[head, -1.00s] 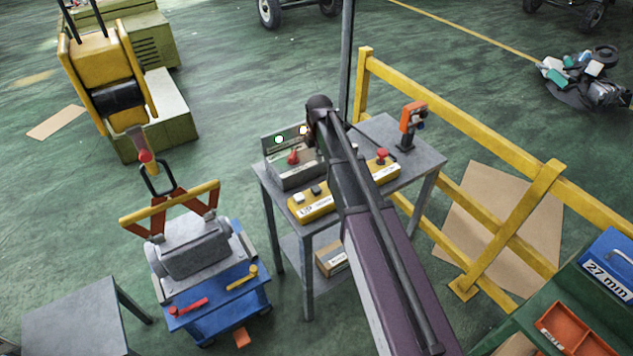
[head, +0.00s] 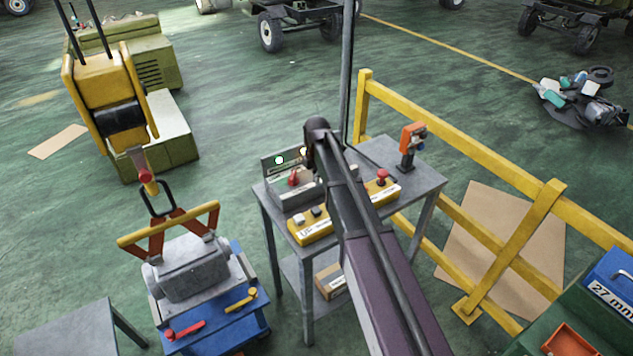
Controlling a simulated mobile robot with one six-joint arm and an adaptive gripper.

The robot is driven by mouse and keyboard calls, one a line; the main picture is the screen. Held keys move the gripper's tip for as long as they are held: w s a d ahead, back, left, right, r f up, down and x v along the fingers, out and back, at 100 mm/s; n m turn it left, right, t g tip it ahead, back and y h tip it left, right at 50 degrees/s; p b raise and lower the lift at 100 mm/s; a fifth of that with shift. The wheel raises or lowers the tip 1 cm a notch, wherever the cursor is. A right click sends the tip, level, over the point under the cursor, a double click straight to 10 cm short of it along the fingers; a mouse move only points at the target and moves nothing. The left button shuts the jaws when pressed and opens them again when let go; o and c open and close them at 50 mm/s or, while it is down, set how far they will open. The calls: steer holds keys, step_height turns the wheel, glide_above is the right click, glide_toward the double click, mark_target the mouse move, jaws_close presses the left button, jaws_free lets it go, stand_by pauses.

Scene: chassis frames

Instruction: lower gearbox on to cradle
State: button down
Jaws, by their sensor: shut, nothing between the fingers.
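The grey gearbox (head: 190,271) hangs on orange-red slings below a yellow spreader beam (head: 170,226). A dark link and hook (head: 158,196) join the beam to the yellow hoist (head: 103,95). The gearbox is right over the blue wheeled cart (head: 222,322), which carries a red and a yellow handle. I cannot tell whether it touches the support under it. A yellow button box marked UP (head: 310,226) lies on the grey table (head: 410,178). My arm reaches over this table. My gripper cannot be made out; the arm's end hides it.
Behind the UP box is a grey panel box (head: 292,190) with a red knob and lit lamps. A red button on a yellow base (head: 381,186) and an orange tool on a stand (head: 411,145) are further right. Yellow railing (head: 455,125) bounds the right. A grey table (head: 65,332) is lower left.

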mark_target(317, 210)
steer(key=shift+f+b, duration=6.2)
steer(key=shift+f, duration=0.25)
